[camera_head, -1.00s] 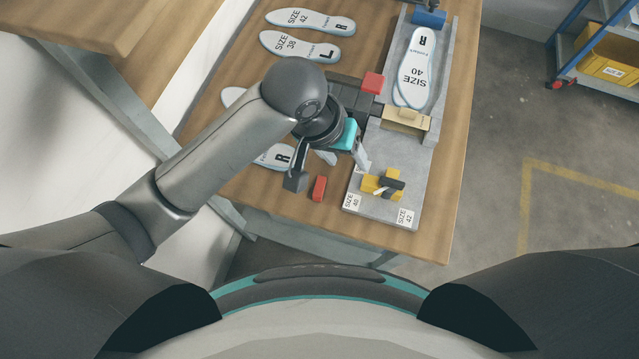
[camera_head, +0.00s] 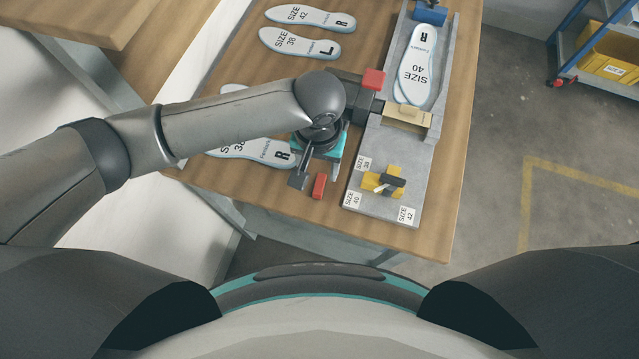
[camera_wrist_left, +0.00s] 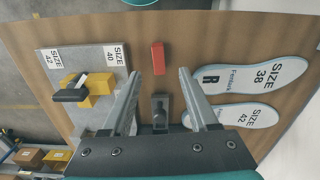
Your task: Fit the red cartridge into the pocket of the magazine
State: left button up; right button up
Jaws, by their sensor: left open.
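The red cartridge (camera_head: 319,187) is a small block lying alone on the wooden table, left of the grey bed's near end. It also shows in the left wrist view (camera_wrist_left: 158,58), ahead of and between the fingertip lines. My left gripper (camera_head: 315,170) is above the table by the cartridge, apart from it; in the left wrist view (camera_wrist_left: 158,86) its two fingers are spread with nothing between them. A dark fixture (camera_head: 350,92) with another red block (camera_head: 373,79) on it stands partly behind my arm; I cannot tell whether it is the magazine. No pocket is clearly visible.
The grey bed (camera_head: 385,143) carries a yellow block (camera_head: 375,181) with a black lever, a tan block (camera_head: 406,117) and size 40 insoles (camera_head: 415,66). Other insoles (camera_head: 308,17) lie on the table's left side. Bare wood surrounds the cartridge.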

aim_at(319, 184)
pick_arm(q)
notch_tip(319, 184, down, 6)
jog(key=shift+d+f+b, duration=0.15)
jog(key=shift+f+b, duration=0.1)
jog(key=shift+b, duration=0.25)
grip_shut()
dwell(0.4)
